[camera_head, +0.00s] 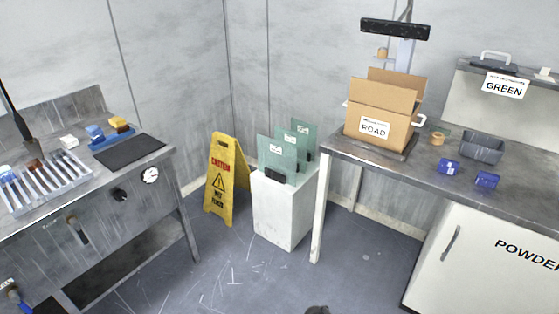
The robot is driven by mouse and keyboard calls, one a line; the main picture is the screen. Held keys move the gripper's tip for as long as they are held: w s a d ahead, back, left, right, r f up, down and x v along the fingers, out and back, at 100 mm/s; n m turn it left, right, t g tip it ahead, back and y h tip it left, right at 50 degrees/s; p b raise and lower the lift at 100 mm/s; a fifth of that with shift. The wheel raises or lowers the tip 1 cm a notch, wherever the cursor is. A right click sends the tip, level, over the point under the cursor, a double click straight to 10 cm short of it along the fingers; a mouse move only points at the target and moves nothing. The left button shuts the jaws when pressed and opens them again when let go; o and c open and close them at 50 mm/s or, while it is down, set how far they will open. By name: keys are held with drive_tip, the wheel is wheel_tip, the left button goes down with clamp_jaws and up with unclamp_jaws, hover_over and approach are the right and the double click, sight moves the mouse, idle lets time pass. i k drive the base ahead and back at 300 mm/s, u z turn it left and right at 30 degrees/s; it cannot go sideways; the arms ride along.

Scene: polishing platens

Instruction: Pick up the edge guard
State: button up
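No thing in view is labelled as an edge guard, and I cannot tell for sure which one it is. Several green sheets (276,150) stand upright on a white plinth (285,213) in the middle, with small pale labels. A small black piece (277,177) sits at the lower edge of the front sheet. Similar dark pieces show at the sheets behind, partly hidden. My gripper is not in view. A dark rounded shape at the bottom edge is too cut off to identify.
A yellow wet-floor sign (226,180) stands left of the plinth. The left bench (95,190) holds a slotted tray (42,183) and a black mat (128,150). The right bench (470,192) holds an open "ROAD" box (384,112), a grey bin (482,148) and blue pieces (448,167). The floor in front is clear.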

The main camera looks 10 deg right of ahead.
sight(488, 180)
drive_tip(key=z, duration=0.15)
drive_tip(key=i, duration=0.85)
drive_tip(key=z, duration=1.45)
drive_tip(key=k, duration=0.55)
drive_tip(key=z, duration=0.2)
